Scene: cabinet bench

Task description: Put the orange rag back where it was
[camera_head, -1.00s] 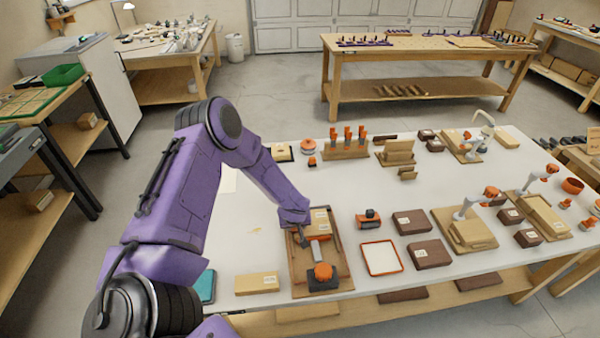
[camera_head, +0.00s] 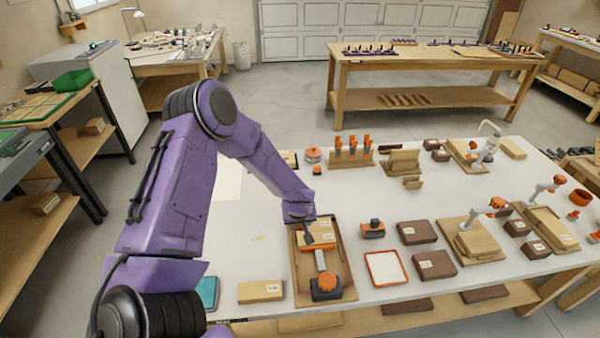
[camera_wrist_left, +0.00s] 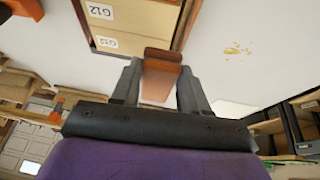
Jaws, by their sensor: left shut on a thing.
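My left gripper (camera_head: 308,236) is over the wooden tray (camera_head: 347,283) at the front of the white bench. In the left wrist view its two fingers (camera_wrist_left: 160,88) are shut on a flat orange-brown piece (camera_wrist_left: 162,56), which looks like the orange rag. In the head view the gripper mostly hides this piece. Light wooden boxes labelled G12 (camera_wrist_left: 112,28) lie in the tray close to the fingers. My right gripper is in neither view.
A black and orange tool (camera_head: 326,288) lies at the tray's front. A cardboard block (camera_head: 260,291) is left of the tray, and an orange-rimmed white tray (camera_head: 385,268) is right of it. The bench (camera_head: 245,235) left of the wooden tray is mostly clear.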

